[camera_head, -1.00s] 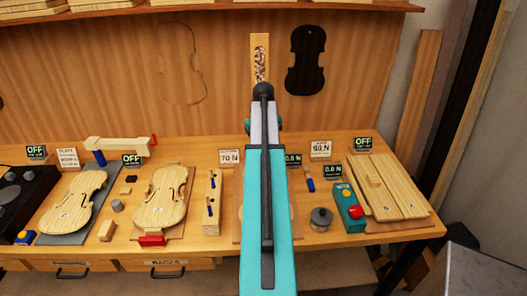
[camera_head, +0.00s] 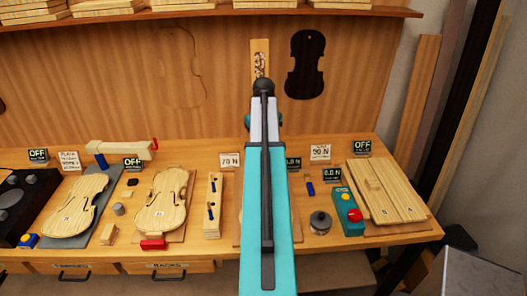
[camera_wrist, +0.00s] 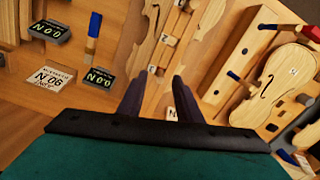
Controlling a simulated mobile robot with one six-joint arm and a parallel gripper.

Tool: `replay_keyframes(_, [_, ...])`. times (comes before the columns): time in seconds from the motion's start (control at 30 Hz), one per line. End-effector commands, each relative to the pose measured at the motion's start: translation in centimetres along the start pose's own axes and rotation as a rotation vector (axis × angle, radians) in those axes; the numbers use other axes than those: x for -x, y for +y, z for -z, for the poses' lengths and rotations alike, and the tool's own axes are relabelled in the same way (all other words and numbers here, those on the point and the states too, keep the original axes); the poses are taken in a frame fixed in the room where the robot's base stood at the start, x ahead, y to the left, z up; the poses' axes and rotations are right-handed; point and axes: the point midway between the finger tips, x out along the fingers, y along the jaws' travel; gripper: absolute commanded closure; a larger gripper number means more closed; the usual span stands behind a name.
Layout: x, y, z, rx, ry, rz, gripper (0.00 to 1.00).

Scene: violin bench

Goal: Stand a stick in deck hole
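A pale wooden workpiece (camera_wrist: 146,52) lies beyond the fingers, mostly hidden by my arm in the head view.
Violin plates (camera_head: 163,206) lie to the left, with a red clamp block (camera_head: 153,244) in front. Right of my arm are a dark round pot (camera_head: 320,222), a teal button box (camera_head: 348,212) and wooden boards (camera_head: 385,190). Small display signs (camera_head: 332,173) stand behind.

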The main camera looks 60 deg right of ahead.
Motion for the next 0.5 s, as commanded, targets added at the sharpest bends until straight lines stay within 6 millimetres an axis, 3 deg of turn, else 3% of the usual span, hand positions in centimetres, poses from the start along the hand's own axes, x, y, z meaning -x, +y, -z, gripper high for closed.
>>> replay_keyframes(0.13, [2.9, 0.0, 0.1, 0.0, 0.002, -0.001, 0.68])
replay_keyframes(0.5, [7.2, 0.1, 0.1, 0.0, 0.002, -0.001, 0.68])
